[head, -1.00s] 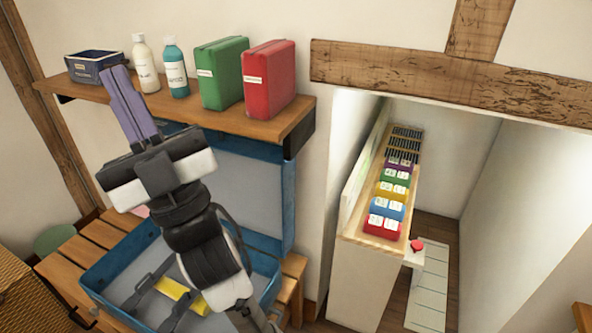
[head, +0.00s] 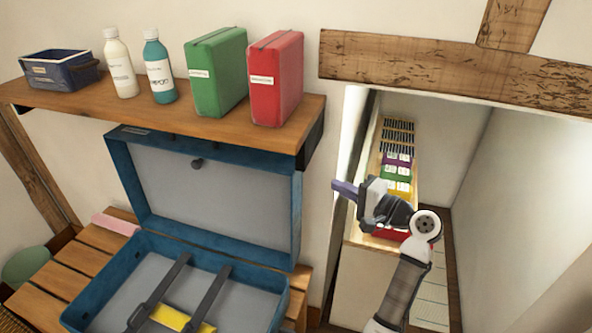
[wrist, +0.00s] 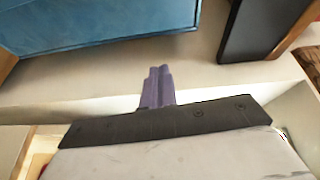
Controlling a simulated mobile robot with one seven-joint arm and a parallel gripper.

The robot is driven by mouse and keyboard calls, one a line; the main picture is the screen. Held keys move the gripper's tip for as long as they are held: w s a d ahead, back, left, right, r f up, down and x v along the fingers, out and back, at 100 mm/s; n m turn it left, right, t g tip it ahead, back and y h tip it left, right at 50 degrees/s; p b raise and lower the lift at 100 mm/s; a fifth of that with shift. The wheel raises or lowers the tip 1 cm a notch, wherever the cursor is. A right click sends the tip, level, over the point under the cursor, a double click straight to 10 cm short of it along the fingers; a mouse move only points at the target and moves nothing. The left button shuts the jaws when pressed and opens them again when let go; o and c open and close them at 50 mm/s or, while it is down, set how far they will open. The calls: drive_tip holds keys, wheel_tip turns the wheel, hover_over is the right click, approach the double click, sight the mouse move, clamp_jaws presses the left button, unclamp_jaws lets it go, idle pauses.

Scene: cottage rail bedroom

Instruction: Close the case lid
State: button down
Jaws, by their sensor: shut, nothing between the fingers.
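The blue case (head: 180,290) lies open on a slatted wooden bench. Its lid (head: 215,195) stands upright at the back, tilted slightly, under the shelf. Inside the base are two dark straps and a yellow item (head: 180,318). My gripper (head: 335,186) is to the right of the lid, in front of the opening in the wall, its purple fingers pointing left toward the lid's right edge, apart from it. In the wrist view the fingers (wrist: 157,86) are together and empty, with a blue surface of the case (wrist: 100,22) beyond them.
A wooden shelf (head: 165,118) above the lid holds a dark blue basket (head: 62,70), two bottles, a green case (head: 216,75) and a red case (head: 276,80). A dark bracket (head: 311,143) hangs at its right end. A pink item (head: 115,223) lies on the bench.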

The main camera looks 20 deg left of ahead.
drive_tip(key=w+a+g+p, duration=0.1)
drive_tip(key=w+a+p, duration=0.1)
drive_tip(key=a, duration=0.6)
drive_tip(key=shift+w+a+f+y+p, duration=0.2)
drive_tip(key=shift+w+a+y+p, duration=0.05)
drive_tip(key=shift+y+p, duration=0.2)
